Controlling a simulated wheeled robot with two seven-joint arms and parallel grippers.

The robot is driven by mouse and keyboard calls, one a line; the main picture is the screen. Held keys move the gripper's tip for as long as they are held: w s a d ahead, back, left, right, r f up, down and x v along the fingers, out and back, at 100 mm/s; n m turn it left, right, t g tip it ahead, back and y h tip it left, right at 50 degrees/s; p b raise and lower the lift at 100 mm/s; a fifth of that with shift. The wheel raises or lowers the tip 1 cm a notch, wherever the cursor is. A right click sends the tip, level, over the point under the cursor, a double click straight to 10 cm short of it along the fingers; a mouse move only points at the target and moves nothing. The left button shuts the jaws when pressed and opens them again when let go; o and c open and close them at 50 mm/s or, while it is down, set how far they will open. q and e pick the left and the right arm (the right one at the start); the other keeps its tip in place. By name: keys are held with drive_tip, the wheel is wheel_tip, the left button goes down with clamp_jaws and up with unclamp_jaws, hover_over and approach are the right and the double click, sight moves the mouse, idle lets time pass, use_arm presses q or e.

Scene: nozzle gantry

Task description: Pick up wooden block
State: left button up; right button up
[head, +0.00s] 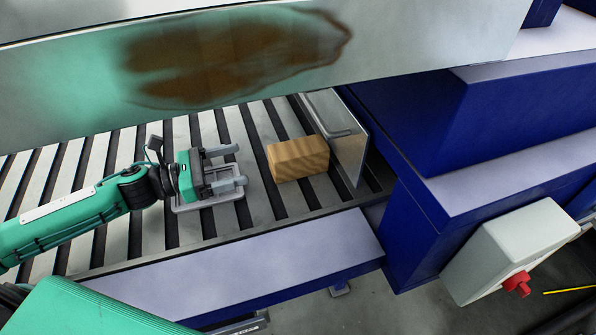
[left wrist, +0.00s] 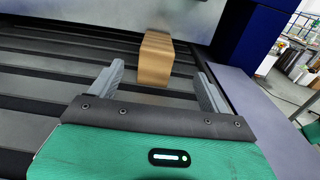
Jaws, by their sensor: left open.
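The wooden block (head: 298,158) is a light brown box with visible grain, resting on the slatted conveyor bed. It lies just left of an upright metal plate (head: 348,150). My left gripper (head: 240,165) is open and empty, to the left of the block with its fingers pointing toward it. In the left wrist view the block (left wrist: 156,60) stands ahead, between and beyond the two open fingers (left wrist: 158,88). A gap separates the fingertips from the block. My right gripper is not seen in either view.
A grey rectangular tray (head: 208,198) lies under my left gripper. A stained metal beam (head: 420,50) crosses above the bed. A blue machine housing (head: 440,190) with a grey control box (head: 520,245) and red knob stands at the right. A pale ledge (head: 250,265) runs along the near side.

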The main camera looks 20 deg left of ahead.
sight(291, 148)
use_arm(q)
drive_tip(key=shift+f, duration=0.3)
drive_tip(key=shift+w+d+r, duration=0.1)
drive_tip(key=shift+w+d, duration=0.25)
drive_tip(key=shift+p+x, duration=0.8)
drive_tip(key=shift+x, duration=1.05)
drive_tip(key=p+x, duration=0.1)
drive_tip(key=x, duration=0.1)
drive_tip(key=shift+w+d+r, duration=0.1)
drive_tip(key=shift+w+d, duration=0.05)
drive_tip(key=shift+d, duration=0.1)
drive_tip(key=shift+w+d, duration=0.35)
drive_tip(key=shift+d, duration=0.2)
drive_tip(key=shift+w+d+p, duration=0.35)
drive_tip(key=shift+d+p, duration=0.1)
drive_tip(key=shift+p, duration=0.15)
drive_tip(key=p+x, duration=0.1)
drive_tip(key=x, duration=0.2)
drive_tip(key=shift+w+d+p, duration=0.1)
drive_tip(key=shift+w+p, duration=0.1)
drive_tip(key=shift+p, duration=0.1)
drive_tip(key=shift+w+d+f, duration=0.2)
drive_tip(key=shift+d+f, duration=0.1)
drive_tip(key=shift+d, duration=0.05)
drive_tip(key=c, duration=1.3)
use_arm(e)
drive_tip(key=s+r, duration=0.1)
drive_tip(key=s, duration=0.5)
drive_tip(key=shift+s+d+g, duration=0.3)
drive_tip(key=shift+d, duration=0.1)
